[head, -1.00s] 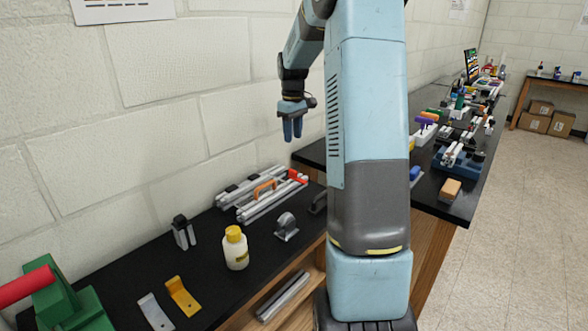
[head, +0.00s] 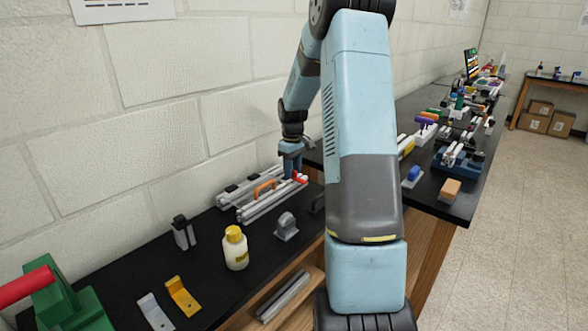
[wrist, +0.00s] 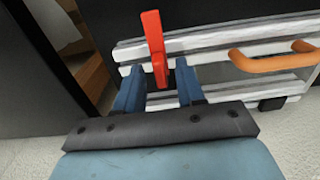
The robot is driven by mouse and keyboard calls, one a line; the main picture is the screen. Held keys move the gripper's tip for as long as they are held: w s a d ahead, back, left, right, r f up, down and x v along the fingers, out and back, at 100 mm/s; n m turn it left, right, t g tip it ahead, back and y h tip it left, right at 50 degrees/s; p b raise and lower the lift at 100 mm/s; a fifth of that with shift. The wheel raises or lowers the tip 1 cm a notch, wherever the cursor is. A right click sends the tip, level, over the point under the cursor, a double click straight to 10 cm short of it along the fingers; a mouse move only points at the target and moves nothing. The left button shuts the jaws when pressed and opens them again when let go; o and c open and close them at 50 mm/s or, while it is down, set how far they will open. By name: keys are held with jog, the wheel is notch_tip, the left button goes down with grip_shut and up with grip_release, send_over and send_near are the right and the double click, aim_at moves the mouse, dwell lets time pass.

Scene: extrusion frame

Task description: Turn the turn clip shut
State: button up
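The red turn clip (wrist: 154,45) sits at one end of the grey extrusion frame (wrist: 205,40). In the wrist view it lies across the rails, one end sticking out past the far rail. In the head view the clip (head: 300,178) is partly hidden by my fingers. My gripper (wrist: 159,72) is open, pointing down at this end of the frame. Its blue fingers stand on either side of the clip's near end, with gaps visible. The wrist view does not settle whether the fingertips are level with the clip.
An orange handle (wrist: 270,62) is on the frame beside the clip. On the black bench are a grey bracket (head: 286,226), a yellow-capped bottle (head: 236,250) and a dark-topped clamp-like part (head: 183,233). The white block wall stands close behind the frame.

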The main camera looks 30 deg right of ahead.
jog(key=shift+c, duration=0.4)
grip_shut()
